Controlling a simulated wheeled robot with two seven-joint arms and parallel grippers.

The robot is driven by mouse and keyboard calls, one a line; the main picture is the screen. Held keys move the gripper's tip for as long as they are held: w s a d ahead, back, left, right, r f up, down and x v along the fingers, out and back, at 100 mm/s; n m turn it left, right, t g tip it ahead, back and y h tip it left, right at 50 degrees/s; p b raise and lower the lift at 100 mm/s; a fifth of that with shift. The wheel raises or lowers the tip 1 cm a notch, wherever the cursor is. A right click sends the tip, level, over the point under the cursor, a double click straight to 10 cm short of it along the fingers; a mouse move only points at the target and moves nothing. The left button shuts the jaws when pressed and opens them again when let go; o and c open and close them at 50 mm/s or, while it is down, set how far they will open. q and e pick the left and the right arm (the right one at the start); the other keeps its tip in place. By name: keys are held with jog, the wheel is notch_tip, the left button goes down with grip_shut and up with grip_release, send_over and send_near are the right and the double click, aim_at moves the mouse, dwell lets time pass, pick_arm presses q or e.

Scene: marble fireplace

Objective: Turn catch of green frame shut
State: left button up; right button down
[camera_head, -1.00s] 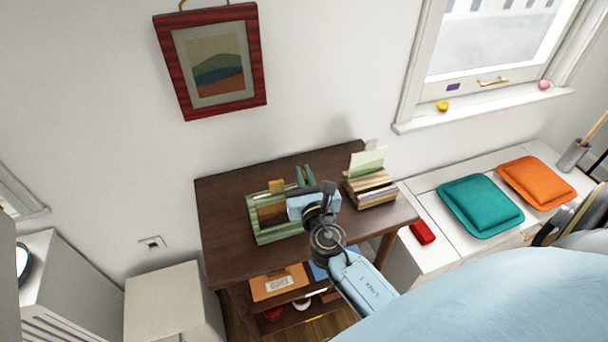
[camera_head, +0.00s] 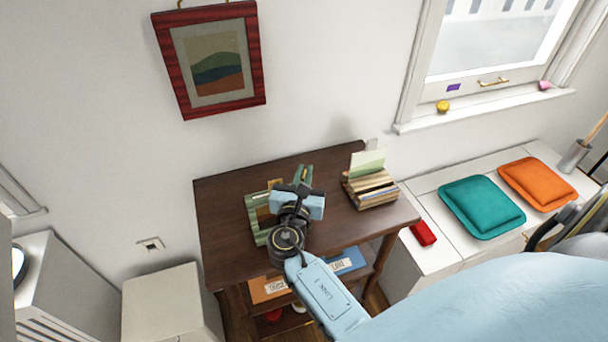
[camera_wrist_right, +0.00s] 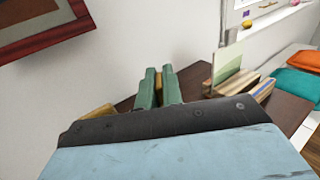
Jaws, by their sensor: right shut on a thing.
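The green frame (camera_head: 256,222) lies on the dark brown table, with its left side showing and much of the rest behind my right gripper. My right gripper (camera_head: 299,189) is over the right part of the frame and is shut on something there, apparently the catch. My left gripper is not in view.
The brown table (camera_head: 225,195) has bare room at its left. A rack of cards or books (camera_head: 372,190) stands right of the gripper. A red-framed picture (camera_head: 210,60) hangs on the wall. A red object (camera_head: 423,233) and teal cushion (camera_head: 481,206) are on the white bench.

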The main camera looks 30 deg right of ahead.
jog(key=c, duration=1.5)
grip_release()
jog(key=shift+c, duration=0.2)
jog(key=b+v, duration=0.1)
jog(key=v, duration=1.2)
jog(key=shift+a, duration=0.2)
jog(key=shift+s, duration=0.1)
